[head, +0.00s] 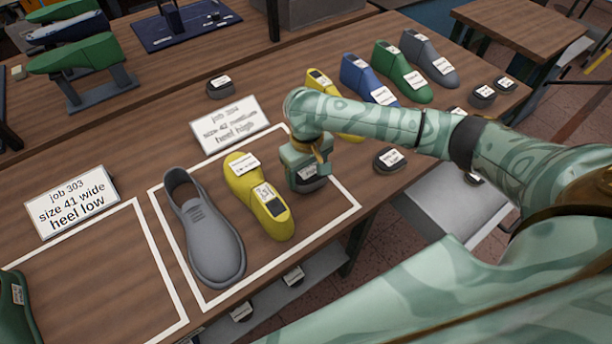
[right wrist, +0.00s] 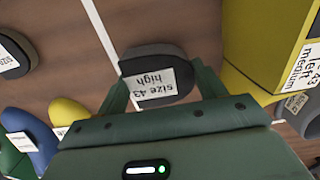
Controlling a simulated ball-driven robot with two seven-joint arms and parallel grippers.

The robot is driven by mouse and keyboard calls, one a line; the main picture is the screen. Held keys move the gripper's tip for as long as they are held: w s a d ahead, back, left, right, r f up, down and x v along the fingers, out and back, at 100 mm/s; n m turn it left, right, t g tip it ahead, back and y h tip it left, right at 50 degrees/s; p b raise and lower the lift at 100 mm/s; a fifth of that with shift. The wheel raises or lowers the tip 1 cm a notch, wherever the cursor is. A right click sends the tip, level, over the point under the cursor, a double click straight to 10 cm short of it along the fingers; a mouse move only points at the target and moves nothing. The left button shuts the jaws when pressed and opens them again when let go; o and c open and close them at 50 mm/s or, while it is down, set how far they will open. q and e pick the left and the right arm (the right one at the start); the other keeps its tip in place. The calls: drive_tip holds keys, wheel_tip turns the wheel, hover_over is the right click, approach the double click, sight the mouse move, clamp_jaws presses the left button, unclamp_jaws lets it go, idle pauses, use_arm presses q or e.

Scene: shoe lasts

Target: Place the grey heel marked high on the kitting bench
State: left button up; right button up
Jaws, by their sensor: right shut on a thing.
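The grey heel (right wrist: 155,72) has a white label that seems to read "size 43 high" in the right wrist view. My right gripper (right wrist: 163,88) is shut on it, one finger on each side. In the head view the right gripper (head: 307,170) points down over the kitting bench (head: 150,150), with the heel (head: 311,185) under it. The heel is inside a white outlined area, right of a yellow shoe last (head: 259,197) and a grey shoe (head: 207,230). I cannot tell whether it touches the bench. My left gripper is not in view.
A card (head: 229,124) behind the outline reads job 304, heel high. Another card (head: 72,202) reads job 303, heel low. Blue (head: 368,80), green (head: 404,76) and grey (head: 430,57) lasts stand at the back right. Dark heels (head: 389,160) lie nearby.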

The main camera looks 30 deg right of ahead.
sight(307, 174)
drive_tip(key=shift+f, duration=0.65)
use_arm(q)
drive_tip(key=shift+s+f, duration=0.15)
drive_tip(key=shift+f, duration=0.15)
use_arm(e)
drive_tip(key=shift+r, duration=0.15)
drive_tip(key=o, duration=1)
drive_tip(key=shift+o, duration=0.2)
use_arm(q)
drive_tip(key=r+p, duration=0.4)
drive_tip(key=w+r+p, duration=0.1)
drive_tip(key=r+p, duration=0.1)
use_arm(e)
wheel_tip(307, 174, up, 12)
